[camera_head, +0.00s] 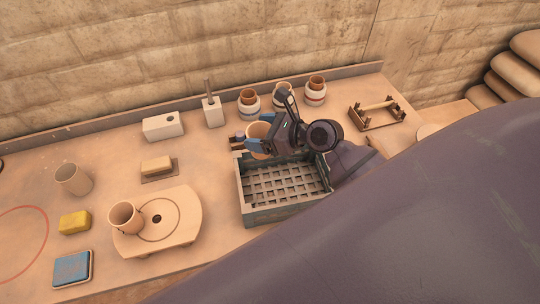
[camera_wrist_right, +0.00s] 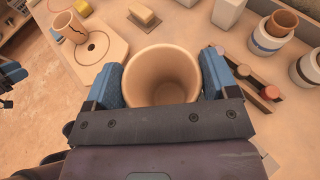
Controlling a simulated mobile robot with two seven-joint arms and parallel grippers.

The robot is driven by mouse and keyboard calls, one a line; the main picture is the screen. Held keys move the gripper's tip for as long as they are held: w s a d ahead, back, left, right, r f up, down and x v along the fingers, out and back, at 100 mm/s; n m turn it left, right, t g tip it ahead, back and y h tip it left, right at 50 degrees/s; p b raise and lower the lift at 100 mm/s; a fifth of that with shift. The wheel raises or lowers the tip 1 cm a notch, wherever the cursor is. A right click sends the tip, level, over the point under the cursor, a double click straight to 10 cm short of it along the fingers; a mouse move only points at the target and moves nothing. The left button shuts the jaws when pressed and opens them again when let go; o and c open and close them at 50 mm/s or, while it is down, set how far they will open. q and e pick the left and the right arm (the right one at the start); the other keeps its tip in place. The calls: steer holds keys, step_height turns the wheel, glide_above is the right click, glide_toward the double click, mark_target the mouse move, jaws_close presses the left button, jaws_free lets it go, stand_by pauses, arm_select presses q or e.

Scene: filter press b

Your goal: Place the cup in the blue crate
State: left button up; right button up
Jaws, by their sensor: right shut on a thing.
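My right gripper (camera_head: 257,141) is shut on a tan cup (camera_head: 259,132). In the right wrist view the cup (camera_wrist_right: 161,78) sits upright between the two blue fingers, its open mouth showing and empty. In the head view the cup appears at the back left rim of the blue crate, apparently raised; its exact height is unclear. The blue crate (camera_head: 247,211) is a grey-blue box with a grid floor, and its visible inside is empty. A blue and dark part at the left edge of the wrist view seems to be my left gripper (camera_wrist_right: 12,73), cut off by the frame.
Another tan cup (camera_head: 125,218) stands on a round-holed board (camera_head: 185,205), and one more cup (camera_head: 73,178) stands farther left. Banded jars (camera_head: 249,104), a white block (camera_head: 163,127) and a small wooden rack (camera_head: 376,113) stand behind.

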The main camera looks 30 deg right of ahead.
steer(key=shift+f, duration=8.5)
steer(key=shift+f, duration=0.1)
steer(key=o, duration=0.6)
steer(key=shift+o, duration=0.5)
steer(key=shift+d, duration=0.1)
steer(key=v, duration=1.2)
steer(key=shift+b, duration=0.3)
